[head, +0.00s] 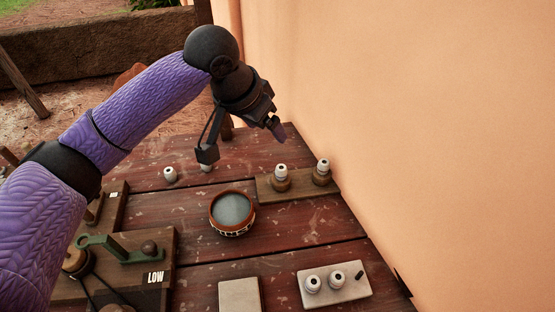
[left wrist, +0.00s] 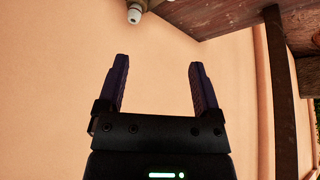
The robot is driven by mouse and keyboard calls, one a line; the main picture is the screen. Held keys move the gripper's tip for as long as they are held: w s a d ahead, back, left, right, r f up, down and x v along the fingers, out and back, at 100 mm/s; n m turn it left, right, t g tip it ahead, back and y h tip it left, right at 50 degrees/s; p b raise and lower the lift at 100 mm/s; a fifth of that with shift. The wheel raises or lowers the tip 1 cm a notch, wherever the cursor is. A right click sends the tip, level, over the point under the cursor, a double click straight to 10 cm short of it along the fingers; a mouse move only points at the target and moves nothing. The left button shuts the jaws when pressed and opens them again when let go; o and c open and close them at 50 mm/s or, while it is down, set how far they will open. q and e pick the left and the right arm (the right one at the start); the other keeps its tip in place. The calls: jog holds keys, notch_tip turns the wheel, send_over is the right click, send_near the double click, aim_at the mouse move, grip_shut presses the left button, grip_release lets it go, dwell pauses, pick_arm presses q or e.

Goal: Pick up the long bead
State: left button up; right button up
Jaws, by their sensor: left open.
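My left gripper (head: 242,140) is open and empty, raised above the far part of the wooden table. Its two purple-lined fingers also show spread in the left wrist view (left wrist: 159,85), with only wall between them. No bead is plainly the long one. A small dark elongated piece (head: 360,274) lies beside two round white beads (head: 313,283) on a pale tile at the front right; I cannot tell whether it is a bead. A white bead (head: 170,174) sits on the table left of the gripper. My right gripper is not in view.
A wooden board (head: 263,189) at the right carries two brown stands topped with white beads (head: 281,170). A bowl of grey liquid (head: 232,210) stands mid-table. A device marked LOW (head: 160,262) is at the left. The orange wall (head: 420,120) borders the table's right side.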

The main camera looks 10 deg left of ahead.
pick_arm(q)
jog(key=b, duration=0.6)
send_near(278, 170)
jog(key=f, duration=0.1)
jog(key=b+x, duration=0.6)
jog(key=x, duration=0.4)
jog(key=shift+w, duration=0.15)
jog(key=shift+d, duration=0.1)
jog(key=c, duration=0.9)
jog(key=shift+c, duration=0.6)
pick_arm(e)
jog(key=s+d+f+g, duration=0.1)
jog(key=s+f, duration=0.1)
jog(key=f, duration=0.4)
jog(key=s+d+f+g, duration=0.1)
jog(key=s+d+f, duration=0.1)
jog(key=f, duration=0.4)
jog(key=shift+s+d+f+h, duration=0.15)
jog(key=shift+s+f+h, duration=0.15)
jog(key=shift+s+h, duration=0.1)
